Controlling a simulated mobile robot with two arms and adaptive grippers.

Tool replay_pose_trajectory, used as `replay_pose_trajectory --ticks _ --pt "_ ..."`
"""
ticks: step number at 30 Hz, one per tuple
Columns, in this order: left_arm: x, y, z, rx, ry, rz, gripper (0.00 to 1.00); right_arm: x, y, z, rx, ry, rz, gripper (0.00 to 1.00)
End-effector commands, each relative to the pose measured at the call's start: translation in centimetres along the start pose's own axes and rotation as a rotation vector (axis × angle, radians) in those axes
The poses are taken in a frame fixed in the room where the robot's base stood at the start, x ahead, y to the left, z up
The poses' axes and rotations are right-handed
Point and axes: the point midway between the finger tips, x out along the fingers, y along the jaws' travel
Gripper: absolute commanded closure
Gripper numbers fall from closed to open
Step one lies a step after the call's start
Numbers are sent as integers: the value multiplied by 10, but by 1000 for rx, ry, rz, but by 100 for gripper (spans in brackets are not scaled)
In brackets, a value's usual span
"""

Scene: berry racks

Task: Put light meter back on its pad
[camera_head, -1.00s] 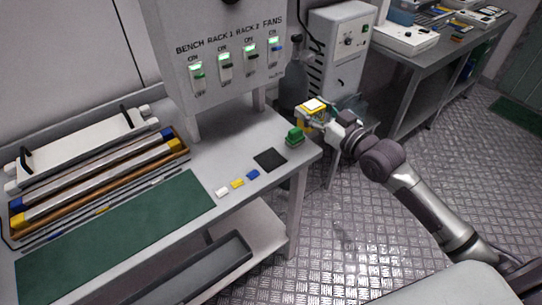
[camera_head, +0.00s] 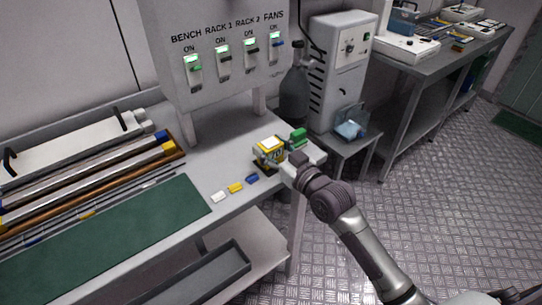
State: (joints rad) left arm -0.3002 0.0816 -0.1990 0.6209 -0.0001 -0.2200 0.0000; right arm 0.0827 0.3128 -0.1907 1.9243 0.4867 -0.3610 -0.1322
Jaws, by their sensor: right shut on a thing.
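The light meter (camera_head: 268,146) is a small yellow box with a white top. My right gripper (camera_head: 278,157) is shut on it, over the right end of the bench. The dark square pad (camera_head: 261,168) lies below the meter and is mostly hidden by the meter and gripper. I cannot tell whether the meter touches the pad or is just above it. My left gripper is not in view.
A green object (camera_head: 298,138) stands close behind my right gripper. White (camera_head: 218,197), yellow (camera_head: 235,188) and blue (camera_head: 252,178) pieces lie in front of the pad. A green mat (camera_head: 110,235) and a switch panel (camera_head: 225,40) are further left and behind.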

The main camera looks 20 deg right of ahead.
Motion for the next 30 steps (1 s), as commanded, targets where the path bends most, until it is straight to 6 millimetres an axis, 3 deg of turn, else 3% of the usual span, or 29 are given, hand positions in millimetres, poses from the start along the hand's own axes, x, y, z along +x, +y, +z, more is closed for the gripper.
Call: replay_pose_trajectory --ticks 10,11,15,25,30 --pt "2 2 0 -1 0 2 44 0 0 3 0 1 0 86" --pt "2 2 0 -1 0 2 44 0 0 2 0 0 0 35" --pt "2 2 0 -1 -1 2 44 0 0 2 0 0 0 15" --pt "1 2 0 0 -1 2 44 0 0 -1 0 2 0 15" --pt "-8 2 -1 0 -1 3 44 -20 0 -1 0 -3 0 15"
